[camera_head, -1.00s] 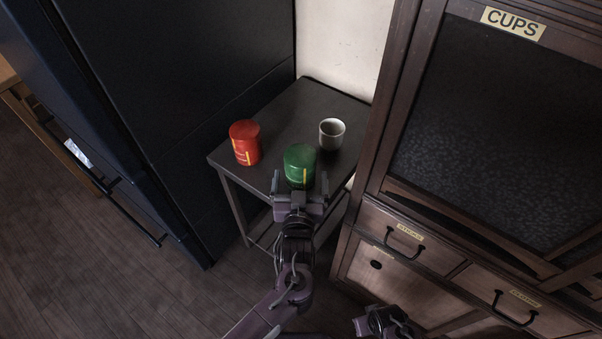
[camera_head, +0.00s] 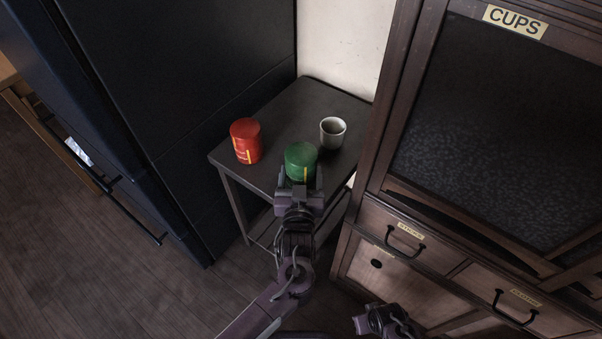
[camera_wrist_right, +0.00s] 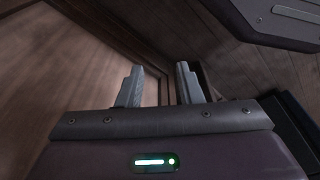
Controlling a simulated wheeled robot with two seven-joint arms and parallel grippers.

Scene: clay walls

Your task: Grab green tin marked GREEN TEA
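The green tin (camera_head: 300,158) stands upright near the front edge of a small dark table, with a yellow strip low on its side; its lettering is too small to read. My left gripper (camera_head: 300,177) is at its near side, with one finger on each side, closed up against the tin. The gripper hides the lower front of the tin. My right gripper (camera_wrist_right: 158,85) is open and empty in the right wrist view, its two fingers apart. In the head view the right arm shows low, beside the cabinet.
A red tin (camera_head: 246,141) stands left of the green one, and a white cup (camera_head: 332,132) stands behind it to the right. The small table (camera_head: 287,112) sits between a tall dark appliance (camera_head: 190,70) and a wooden cabinet (camera_head: 409,190) labelled CUPS.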

